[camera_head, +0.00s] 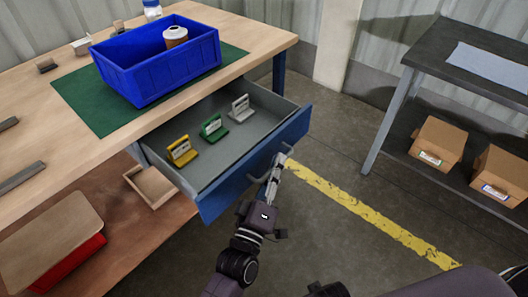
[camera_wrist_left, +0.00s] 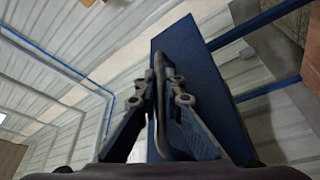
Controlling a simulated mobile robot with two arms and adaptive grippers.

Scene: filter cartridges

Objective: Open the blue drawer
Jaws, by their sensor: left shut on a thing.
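The blue drawer (camera_head: 222,196) under the workbench is pulled out, and its grey inside shows. Its grey bar handle (camera_head: 254,180) is on the front panel. My left gripper (camera_head: 277,166) is at this handle, at the drawer's outer side. In the left wrist view, the handle (camera_wrist_left: 159,70) runs between the two fingers of my left gripper (camera_wrist_left: 163,84), which is shut on it. The blue drawer front (camera_wrist_left: 190,48) stands behind the fingers.
In the drawer are a yellow piece (camera_head: 181,151), a green piece (camera_head: 213,127) and a white piece (camera_head: 241,108). A blue bin (camera_head: 165,78) holding a white cylinder (camera_head: 175,36) stands on a green mat (camera_head: 82,92). A dark shelf (camera_head: 452,60) stands right; floor between is clear.

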